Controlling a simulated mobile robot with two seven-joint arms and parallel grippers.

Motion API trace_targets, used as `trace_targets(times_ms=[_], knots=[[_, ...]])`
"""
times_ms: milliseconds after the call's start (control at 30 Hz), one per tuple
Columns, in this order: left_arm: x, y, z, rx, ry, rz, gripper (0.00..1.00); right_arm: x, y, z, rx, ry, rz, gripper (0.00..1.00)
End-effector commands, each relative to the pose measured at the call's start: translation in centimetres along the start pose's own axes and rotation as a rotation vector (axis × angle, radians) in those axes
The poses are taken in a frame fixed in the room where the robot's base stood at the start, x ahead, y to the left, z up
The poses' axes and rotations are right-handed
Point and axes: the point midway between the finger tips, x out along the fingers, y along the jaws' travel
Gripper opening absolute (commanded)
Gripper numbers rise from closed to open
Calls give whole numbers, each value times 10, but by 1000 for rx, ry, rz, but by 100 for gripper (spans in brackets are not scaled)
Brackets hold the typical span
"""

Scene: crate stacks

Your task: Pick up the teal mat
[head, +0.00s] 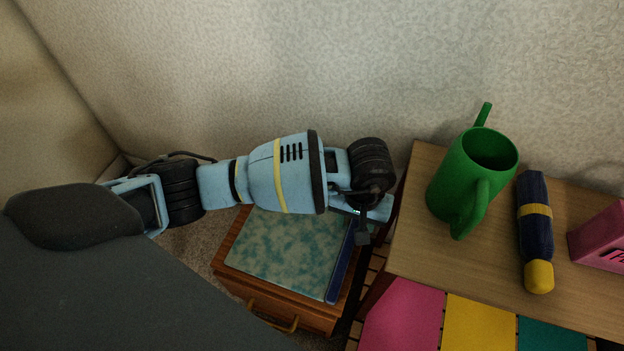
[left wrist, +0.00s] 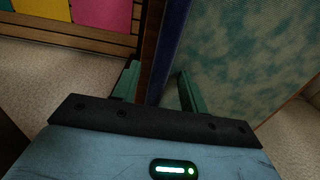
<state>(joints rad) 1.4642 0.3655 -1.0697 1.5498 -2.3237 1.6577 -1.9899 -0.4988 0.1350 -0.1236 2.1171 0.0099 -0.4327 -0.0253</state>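The teal mat (head: 548,336) lies flat at the bottom right of the head view, in a row with a yellow mat (head: 478,325) and a pink mat (head: 402,318). The frame's lower edge cuts it off. In the left wrist view only a sliver of teal (left wrist: 5,5) shows in the top left corner. My left gripper (head: 362,232) is well to the left of it, over the right edge of a small wooden cabinet. In the left wrist view its two fingers (left wrist: 156,87) stand apart, with nothing visibly gripped between them. My right gripper is not in view.
A mottled teal book (head: 290,248) with a blue edge lies on the wooden cabinet (head: 290,312), below my left arm. A wooden table (head: 410,250) holds a green watering can (head: 460,185), a navy and yellow umbrella (head: 535,225) and a pink box (head: 602,240). A wall stands behind.

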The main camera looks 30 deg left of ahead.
Motion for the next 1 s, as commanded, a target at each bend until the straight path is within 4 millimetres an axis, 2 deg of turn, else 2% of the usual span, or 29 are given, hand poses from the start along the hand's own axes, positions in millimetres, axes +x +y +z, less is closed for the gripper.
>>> trace_targets(times_ms=[33,300,800,867,1000], knots=[[0,0,0,0,0,0,36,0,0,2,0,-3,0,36],[0,0,0,0,0,0,1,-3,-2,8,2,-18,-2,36],[-2,0,0,0,1,0,0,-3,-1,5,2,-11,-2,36],[-5,0,0,0,2,0,0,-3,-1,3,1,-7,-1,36],[-24,0,-1,0,5,0,0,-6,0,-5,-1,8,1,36]])
